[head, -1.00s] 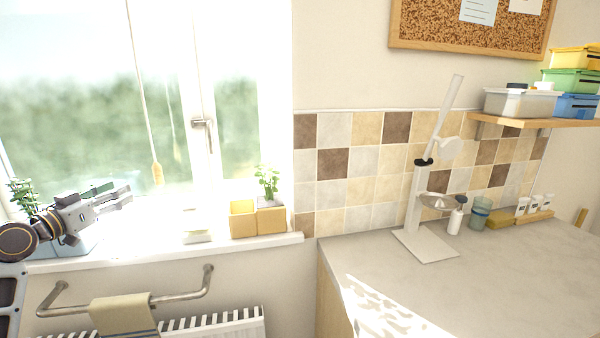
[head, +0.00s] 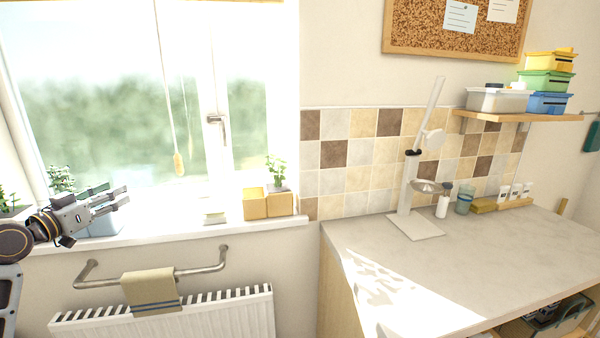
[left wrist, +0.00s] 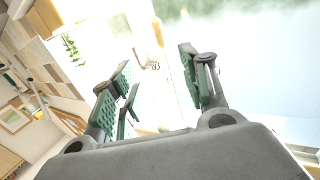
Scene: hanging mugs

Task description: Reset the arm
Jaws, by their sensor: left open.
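My left gripper (head: 122,196) is at the left of the head view, raised in front of the window and its sill. It points to the right and is open. In the left wrist view its two green-padded fingers (left wrist: 160,85) stand apart with nothing between them. My left arm comes in from the left edge. My right gripper is in neither view.
The sill holds wooden boxes (head: 268,204) and plants. A towel (head: 150,288) hangs on a rail above the radiator (head: 215,315). The air right of my gripper is clear.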

